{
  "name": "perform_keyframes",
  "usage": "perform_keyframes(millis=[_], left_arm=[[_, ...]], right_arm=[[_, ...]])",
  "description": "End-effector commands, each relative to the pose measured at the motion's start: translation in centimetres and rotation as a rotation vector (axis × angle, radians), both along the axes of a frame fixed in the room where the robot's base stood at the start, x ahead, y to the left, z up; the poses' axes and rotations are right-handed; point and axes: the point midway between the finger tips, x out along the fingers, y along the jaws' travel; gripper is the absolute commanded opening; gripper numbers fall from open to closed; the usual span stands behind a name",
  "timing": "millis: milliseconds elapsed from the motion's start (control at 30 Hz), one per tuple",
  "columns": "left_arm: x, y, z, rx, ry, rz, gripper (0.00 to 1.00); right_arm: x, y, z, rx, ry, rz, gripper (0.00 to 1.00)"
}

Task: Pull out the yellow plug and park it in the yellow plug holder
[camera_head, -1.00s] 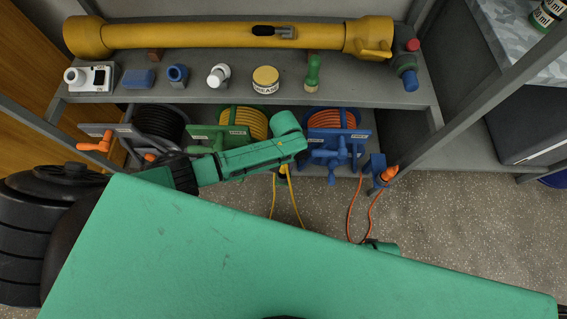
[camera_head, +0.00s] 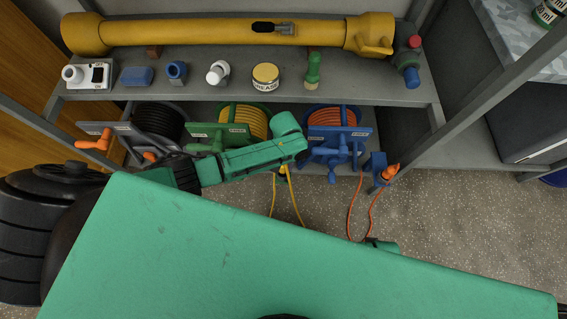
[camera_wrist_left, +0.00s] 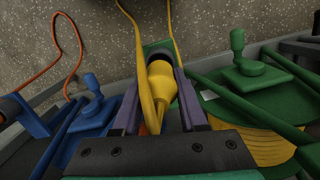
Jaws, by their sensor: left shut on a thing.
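The yellow plug (camera_wrist_left: 160,82) shows in the left wrist view, between the two fingers of my left gripper (camera_wrist_left: 160,88), which is shut on it. Its tip is against or just in front of a green bracket (camera_wrist_left: 154,49), which looks like the yellow plug holder; I cannot tell whether the plug is seated. In the head view my left gripper is mostly hidden beneath my green wrist, beside the green reel (camera_head: 205,134). A bit of yellow (camera_head: 284,170) shows under the wrist, with the yellow cable (camera_head: 294,203) hanging below. My right gripper is not in view.
The blue reel (camera_head: 338,134) stands right of my wrist, with an orange plug (camera_head: 390,172) at its blue bracket. A black cable reel (camera_head: 158,122) stands left. The shelf above (camera_head: 205,98) holds a grease tin (camera_head: 265,76) and small parts. A green panel (camera_head: 250,260) fills the foreground.

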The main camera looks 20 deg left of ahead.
Motion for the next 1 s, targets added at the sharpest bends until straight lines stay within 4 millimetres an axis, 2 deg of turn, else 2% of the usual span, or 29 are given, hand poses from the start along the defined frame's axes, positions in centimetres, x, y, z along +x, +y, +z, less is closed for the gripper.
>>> perform_keyframes(millis=[1000], left_arm=[[0.0, 0.0, -2.6, -0.001, -0.001, 0.001, 0.00]], right_arm=[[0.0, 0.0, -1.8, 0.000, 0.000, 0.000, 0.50]])
